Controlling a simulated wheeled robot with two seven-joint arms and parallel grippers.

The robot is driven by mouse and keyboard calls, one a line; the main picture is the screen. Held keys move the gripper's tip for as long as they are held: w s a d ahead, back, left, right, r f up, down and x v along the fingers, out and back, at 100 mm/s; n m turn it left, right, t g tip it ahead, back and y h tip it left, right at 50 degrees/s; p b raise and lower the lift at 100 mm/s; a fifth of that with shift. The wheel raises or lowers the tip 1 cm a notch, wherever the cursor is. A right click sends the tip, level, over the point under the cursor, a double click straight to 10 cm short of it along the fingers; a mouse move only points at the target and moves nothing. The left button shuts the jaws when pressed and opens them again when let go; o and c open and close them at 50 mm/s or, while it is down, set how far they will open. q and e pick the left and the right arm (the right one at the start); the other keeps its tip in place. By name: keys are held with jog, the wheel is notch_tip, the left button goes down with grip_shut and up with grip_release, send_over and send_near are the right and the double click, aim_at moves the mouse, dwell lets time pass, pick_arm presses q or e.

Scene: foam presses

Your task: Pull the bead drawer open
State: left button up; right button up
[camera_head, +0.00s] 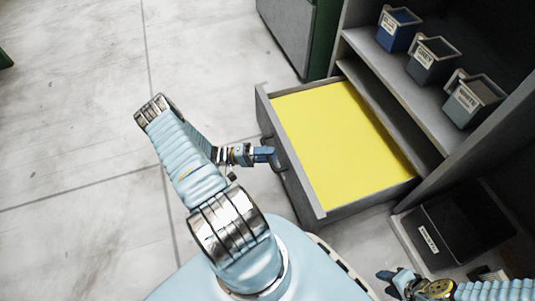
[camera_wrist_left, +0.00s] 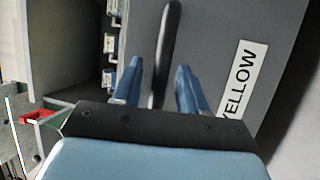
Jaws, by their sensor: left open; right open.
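The bead drawer (camera_head: 345,140) stands pulled out from the grey cabinet in the head view, its inside filled with yellow. Its front panel (camera_wrist_left: 215,50) carries a "YELLOW" label in the left wrist view. A dark bar handle (camera_wrist_left: 166,45) on that panel runs between the two blue fingers of my left gripper (camera_wrist_left: 157,85). The left gripper (camera_head: 268,154) is open around the handle at the drawer front; whether a finger touches it I cannot tell. My right gripper (camera_head: 392,281) is open at the lower right, away from the drawer.
Several small labelled bins, such as a blue one (camera_head: 397,30), stand on the shelf (camera_head: 400,85) above the drawer. A dark labelled box (camera_head: 455,228) sits lower right beside the drawer. A grey-green cabinet (camera_head: 290,35) stands behind. The pale floor (camera_head: 75,110) at left is clear.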

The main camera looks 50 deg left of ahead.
pick_arm(q)
jog(key=b+v, duration=0.1)
jog(key=v, duration=1.3)
